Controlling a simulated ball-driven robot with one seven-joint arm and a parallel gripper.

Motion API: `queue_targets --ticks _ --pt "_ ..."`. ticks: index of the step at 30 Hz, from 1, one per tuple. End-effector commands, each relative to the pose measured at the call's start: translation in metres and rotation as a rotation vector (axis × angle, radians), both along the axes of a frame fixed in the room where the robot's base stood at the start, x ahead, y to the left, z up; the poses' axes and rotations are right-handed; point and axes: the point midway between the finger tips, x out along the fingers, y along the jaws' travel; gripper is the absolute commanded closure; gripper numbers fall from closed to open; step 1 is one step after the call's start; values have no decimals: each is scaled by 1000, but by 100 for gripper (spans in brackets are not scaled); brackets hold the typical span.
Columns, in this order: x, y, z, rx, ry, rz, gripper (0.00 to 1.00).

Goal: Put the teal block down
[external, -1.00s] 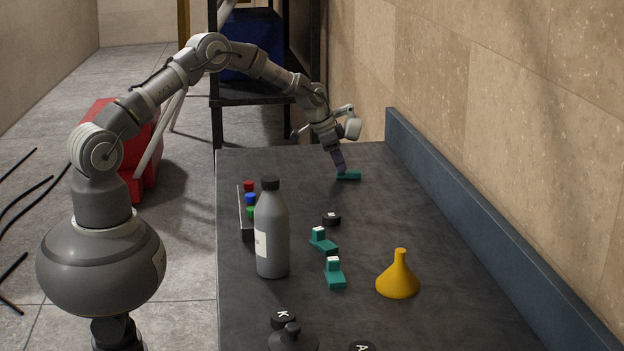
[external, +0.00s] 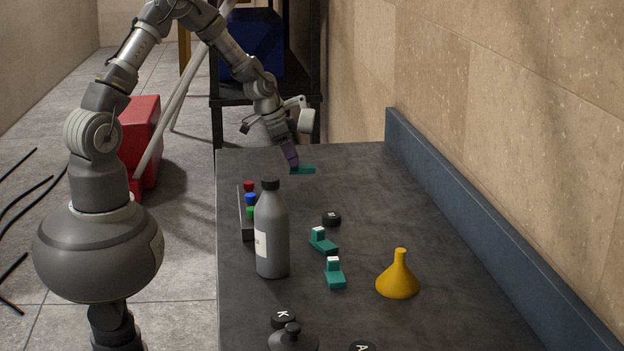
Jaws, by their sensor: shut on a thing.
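The teal block (external: 304,170) is a small flat bar near the far left part of the dark table (external: 400,200). My gripper (external: 292,166) is shut on its left end. The block looks level. I cannot tell for sure how high it is above the table top. Two other teal pieces with white tops, one farther (external: 325,243) and one nearer (external: 335,277), stand mid-table.
A yellow funnel (external: 398,280) stands at right. Black round pieces (external: 331,219) lie about. The far right of the table is clear, bounded by a blue-grey edge board (external: 470,225).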

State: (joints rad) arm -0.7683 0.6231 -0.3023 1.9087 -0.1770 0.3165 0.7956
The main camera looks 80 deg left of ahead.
Motion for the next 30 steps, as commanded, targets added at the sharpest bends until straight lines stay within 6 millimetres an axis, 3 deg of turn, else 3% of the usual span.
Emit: queue_targets --ticks 8,11,14,17,22,26,30 --pt "-2 -5 1 1 -2 -7 100" --pt "8 -21 2 0 -2 -43 100" --pt "26 -52 5 -1 -2 -114 100" --pt "49 -100 10 -2 -3 -215 100" --pt "79 -204 19 -3 -5 -415 100" --pt "88 -289 26 -3 -4 -571 100" --pt "83 -380 35 -3 -3 -737 100"
